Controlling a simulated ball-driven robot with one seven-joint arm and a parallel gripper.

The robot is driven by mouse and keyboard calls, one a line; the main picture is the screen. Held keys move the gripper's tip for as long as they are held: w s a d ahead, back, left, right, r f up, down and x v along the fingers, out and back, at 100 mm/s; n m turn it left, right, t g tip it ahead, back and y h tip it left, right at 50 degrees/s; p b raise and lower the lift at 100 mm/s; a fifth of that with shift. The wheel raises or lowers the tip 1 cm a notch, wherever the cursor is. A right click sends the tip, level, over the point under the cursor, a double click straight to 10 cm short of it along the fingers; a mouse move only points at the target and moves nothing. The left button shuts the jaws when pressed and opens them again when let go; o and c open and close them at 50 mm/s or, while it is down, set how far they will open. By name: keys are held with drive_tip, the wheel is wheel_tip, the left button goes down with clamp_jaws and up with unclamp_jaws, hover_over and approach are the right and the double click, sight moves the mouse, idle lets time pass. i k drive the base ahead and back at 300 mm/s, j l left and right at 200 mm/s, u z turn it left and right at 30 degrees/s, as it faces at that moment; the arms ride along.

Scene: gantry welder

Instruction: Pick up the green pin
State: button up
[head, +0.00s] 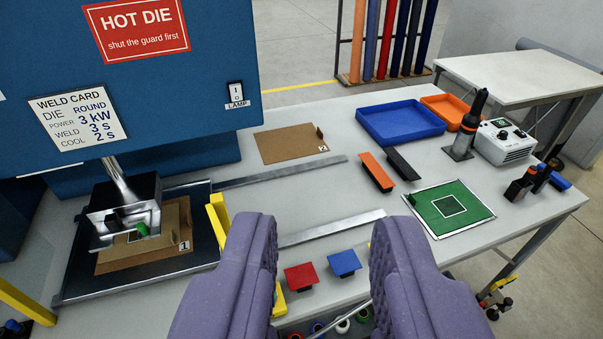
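My gripper (322,232) has two thick purple fingers at the bottom middle. They stand wide apart with nothing held between them, above the front part of the table. A small green piece (142,230) shows at the left, under the metal die head and above the brown card marked 1. I cannot tell whether it is a pin. Another small green round thing (363,314) shows low down between the fingers, below the table's front edge. It is partly hidden and its shape is unclear.
The blue welder (190,80) and its die head (125,212) fill the left. Red (301,277) and blue (344,263) plates lie between the fingers. A blue tray (400,137), green mat (470,210) and upright black tool (468,125) stand at right.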

sight(141, 227)
drive_tip(key=i+l, duration=0.1)
drive_tip(key=l, duration=0.3)
drive_tip(key=i+l, duration=0.1)
drive_tip(key=l, duration=0.3)
drive_tip(key=i+l, duration=0.1)
drive_tip(key=l, duration=0.3)
drive_tip(key=l+u, duration=0.3)
drive_tip(key=u, duration=0.2)
drive_tip(key=l+u, duration=0.7)
drive_tip(key=u, duration=0.5)
